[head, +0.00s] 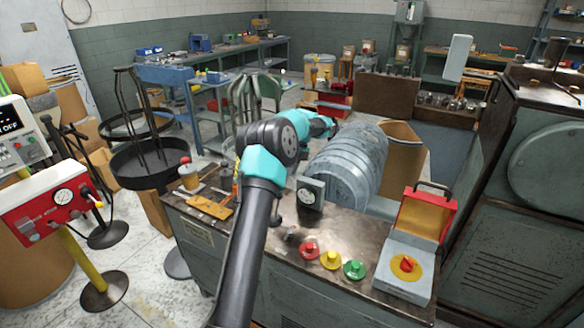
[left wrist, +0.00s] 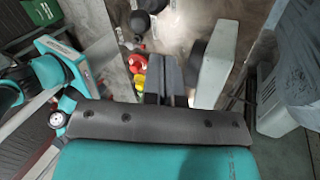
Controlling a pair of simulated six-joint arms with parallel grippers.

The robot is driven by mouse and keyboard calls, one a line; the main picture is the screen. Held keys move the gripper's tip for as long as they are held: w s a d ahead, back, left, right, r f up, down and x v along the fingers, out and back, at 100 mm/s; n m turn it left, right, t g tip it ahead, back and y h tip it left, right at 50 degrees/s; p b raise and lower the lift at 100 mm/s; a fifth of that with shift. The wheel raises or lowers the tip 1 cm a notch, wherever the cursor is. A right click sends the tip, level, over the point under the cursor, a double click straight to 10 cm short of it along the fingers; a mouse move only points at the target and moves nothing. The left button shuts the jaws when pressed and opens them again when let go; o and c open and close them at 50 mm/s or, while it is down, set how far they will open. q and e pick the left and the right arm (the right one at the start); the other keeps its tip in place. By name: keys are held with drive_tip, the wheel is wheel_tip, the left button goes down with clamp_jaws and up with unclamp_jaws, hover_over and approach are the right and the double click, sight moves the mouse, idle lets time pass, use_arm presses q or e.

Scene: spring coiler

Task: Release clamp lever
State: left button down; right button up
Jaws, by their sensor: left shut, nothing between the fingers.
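I cannot pick out the clamp lever for certain. A red-tipped upright piece (head: 185,161) stands at the bench's left end, and a small metal piece (head: 291,233) lies on the bench top near the buttons. My left arm reaches up across the bench in the head view, and its far end is beside the ribbed grey coiler drum (head: 347,160); its fingers are hidden there. In the left wrist view my left gripper (left wrist: 166,62) is shut and empty, pointing toward the bench, beside a pale box-like part (left wrist: 212,62). My right gripper is in neither view.
Red (head: 309,249), yellow (head: 331,259) and green (head: 354,269) buttons line the bench front. A gauge (head: 310,193) stands behind them. A wooden board (head: 208,208) lies at left.

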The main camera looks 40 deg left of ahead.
use_arm(q)
drive_tip(key=x, duration=0.7)
drive_tip(key=shift+f, duration=0.1)
